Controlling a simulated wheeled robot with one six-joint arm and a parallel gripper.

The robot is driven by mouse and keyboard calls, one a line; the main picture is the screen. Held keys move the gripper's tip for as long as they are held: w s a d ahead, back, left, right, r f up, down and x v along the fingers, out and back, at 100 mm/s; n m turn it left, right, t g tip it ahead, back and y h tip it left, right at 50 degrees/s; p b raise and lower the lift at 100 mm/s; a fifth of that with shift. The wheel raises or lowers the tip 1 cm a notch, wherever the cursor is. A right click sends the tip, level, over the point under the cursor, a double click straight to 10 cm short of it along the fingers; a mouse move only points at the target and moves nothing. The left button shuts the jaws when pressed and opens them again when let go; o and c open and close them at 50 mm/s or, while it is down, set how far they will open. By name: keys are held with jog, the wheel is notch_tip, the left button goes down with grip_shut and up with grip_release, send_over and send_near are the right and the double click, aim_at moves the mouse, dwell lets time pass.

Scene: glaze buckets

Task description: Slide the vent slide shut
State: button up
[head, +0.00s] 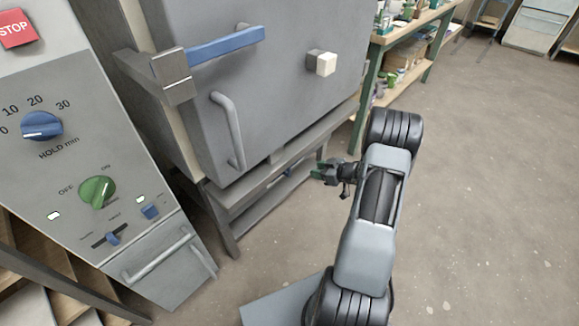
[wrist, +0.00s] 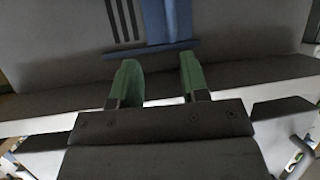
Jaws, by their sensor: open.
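In the wrist view a blue plate (wrist: 166,18) with a wide blue lip (wrist: 150,48) at its lower end lies on a grey wall; I take it for the vent slide. Dark vent slots (wrist: 124,18) show uncovered just left of it. My gripper (wrist: 158,66) is open with green fingertips and nothing between them. The lip lies just above the fingertips in that picture; I cannot tell the exact gap. In the head view my gripper (head: 319,170) is beside the lower right of the grey kiln (head: 280,90). The slide cannot be made out there.
The kiln front has a blue latch bar (head: 228,45), a grey handle (head: 228,130) and a pale plug (head: 326,64). A control panel (head: 60,160) stands at the left. A green-framed shelf (head: 372,85) stands behind. The floor (head: 480,200) at the right is clear.

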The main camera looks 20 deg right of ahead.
aim_at(289, 173)
jog(key=shift+y, duration=0.6)
jog(key=shift+s+a+b+x, duration=0.1)
jog(key=shift+b+x, duration=0.7)
jog(key=shift+x, duration=1.5)
jog(key=shift+s+a+b+x, duration=0.1)
jog(key=shift+b+x, duration=0.65)
jog(key=shift+x, duration=1.5)
jog(key=shift+s+a+b+x, duration=0.1)
jog(key=shift+b+x, duration=0.7)
jog(key=shift+x, duration=1.5)
jog(key=shift+f, duration=0.2)
jog(key=shift+d, duration=0.1)
grip_shut()
